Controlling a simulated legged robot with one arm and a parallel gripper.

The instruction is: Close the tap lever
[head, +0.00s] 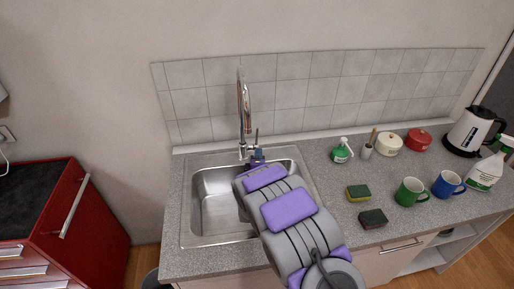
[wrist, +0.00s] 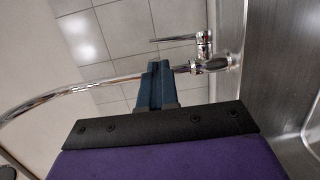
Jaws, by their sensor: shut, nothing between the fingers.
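The chrome tap (head: 244,108) stands upright at the back of the sink (head: 187,210), with a tall curved spout. Its thin lever (head: 257,136) points up, just right of the tap body. In the wrist view the view is turned, so the tap (wrist: 85,90) runs sideways and the lever (wrist: 178,38) sticks out beside the tap base. My gripper (head: 257,154) is at the tap's lower end, close to the lever. Its blue fingers (wrist: 157,66) are together, empty, and cover part of the tap pipe. I cannot tell if they touch the tap. My arm hides part of the sink.
On the counter to the right are two sponges (head: 358,193), a green mug (head: 411,191), a blue mug (head: 447,184), a soap bottle (head: 342,151), pots (head: 388,144), a kettle (head: 471,130) and a spray bottle (head: 486,172). A tiled wall (head: 290,94) stands close behind the tap.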

